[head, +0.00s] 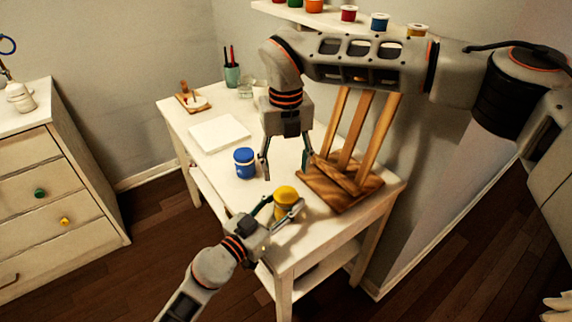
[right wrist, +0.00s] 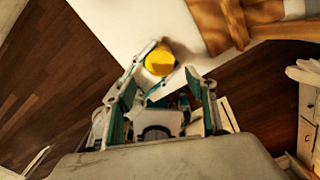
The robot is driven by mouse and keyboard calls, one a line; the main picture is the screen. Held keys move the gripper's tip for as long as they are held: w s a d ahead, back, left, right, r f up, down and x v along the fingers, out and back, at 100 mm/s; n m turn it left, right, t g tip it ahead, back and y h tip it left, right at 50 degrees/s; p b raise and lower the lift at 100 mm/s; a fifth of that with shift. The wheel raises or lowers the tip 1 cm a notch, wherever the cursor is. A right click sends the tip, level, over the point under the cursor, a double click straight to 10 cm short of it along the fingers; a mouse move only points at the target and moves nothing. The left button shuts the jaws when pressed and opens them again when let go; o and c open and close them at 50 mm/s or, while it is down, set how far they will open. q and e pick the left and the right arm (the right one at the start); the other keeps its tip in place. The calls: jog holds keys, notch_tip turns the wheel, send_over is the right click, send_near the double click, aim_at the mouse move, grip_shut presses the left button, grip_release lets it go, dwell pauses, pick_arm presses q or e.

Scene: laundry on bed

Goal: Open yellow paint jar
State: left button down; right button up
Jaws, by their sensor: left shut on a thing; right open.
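The yellow paint jar (head: 285,194) stands upright near the front edge of the white table, and its lid is on. In the right wrist view its round yellow top (right wrist: 160,61) shows beyond the fingers. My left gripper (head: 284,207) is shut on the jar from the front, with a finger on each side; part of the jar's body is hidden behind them. My right gripper (head: 285,166) points down, open and empty, in the picture above the yellow jar, between the blue jar and the easel. It does not appear to touch the yellow jar.
A blue jar (head: 244,163) stands left of my right gripper. A wooden easel (head: 340,184) stands to the right. A white pad (head: 219,133), a brush cup (head: 232,75) and a small wooden stand (head: 190,103) are farther back. More paint jars line a wall shelf (head: 330,19).

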aim_at(286, 194)
jog(key=shift+f, duration=4)
jog(key=c, duration=1.2)
jog(key=shift+o, duration=0.2)
jog(key=n, duration=0.3)
jog(key=shift+n, duration=0.4)
jog(key=shift+r, duration=0.2)
pick_arm(q)
jog(key=shift+a+f, duration=0.1)
jog(key=shift+f, duration=0.05)
pick_arm(e)
jog(key=shift+r, duration=0.95)
